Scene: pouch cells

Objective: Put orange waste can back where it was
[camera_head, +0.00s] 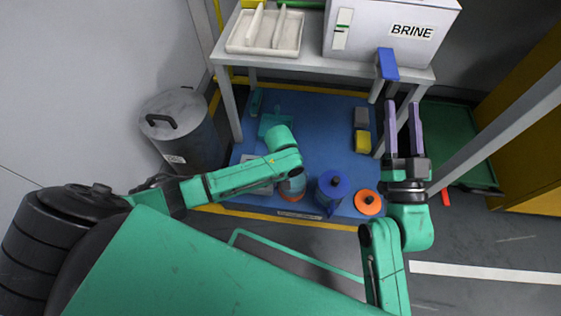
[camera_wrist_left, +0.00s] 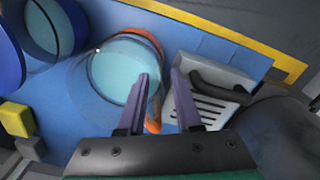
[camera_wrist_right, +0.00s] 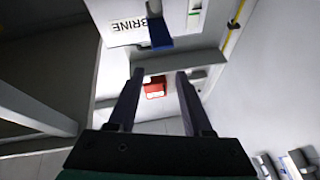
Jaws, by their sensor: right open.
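A round can with an orange rim (camera_wrist_left: 148,38) and a pale teal round face shows in the left wrist view, with an orange strip low on its side. In the head view an orange band (camera_head: 292,196) shows under my left wrist, which partly hides this can. My right gripper (camera_head: 403,104) is open and empty, pointing toward the bench.
A grey bench (camera_head: 300,62) carries a white BRINE box (camera_head: 375,35) with a blue part (camera_head: 387,64) jutting toward my right gripper. A grey lidded bin (camera_head: 185,128) stands left of the blue mat (camera_head: 320,125). Yellow and grey blocks (camera_head: 362,142) sit near the right leg.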

